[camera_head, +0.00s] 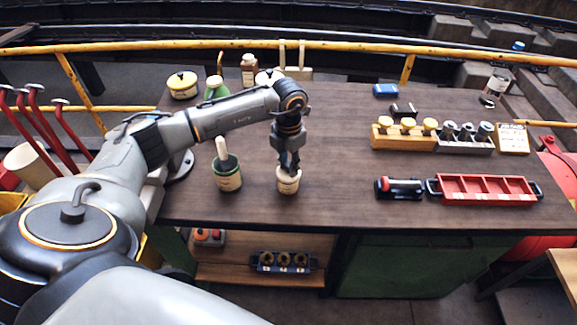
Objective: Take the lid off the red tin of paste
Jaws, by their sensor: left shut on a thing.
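My left gripper (289,166) reaches down from above near the front middle of the bench. It is shut at the top of a small cream tin (289,184) with a label. The fingers cover the tin's top, so I cannot tell whether they hold its lid or its rim. The tin appears upright on the bench. I cannot make out a clearly red tin of paste; this tin looks pale. My right gripper is not in view.
A dark green pot (228,178) with a pale handle stands close left of the gripper. A yellow-lidded tin (183,86) and bottles stand at the back left. A red tray (487,190) and a wooden rack (403,137) are to the right. The bench middle is clear.

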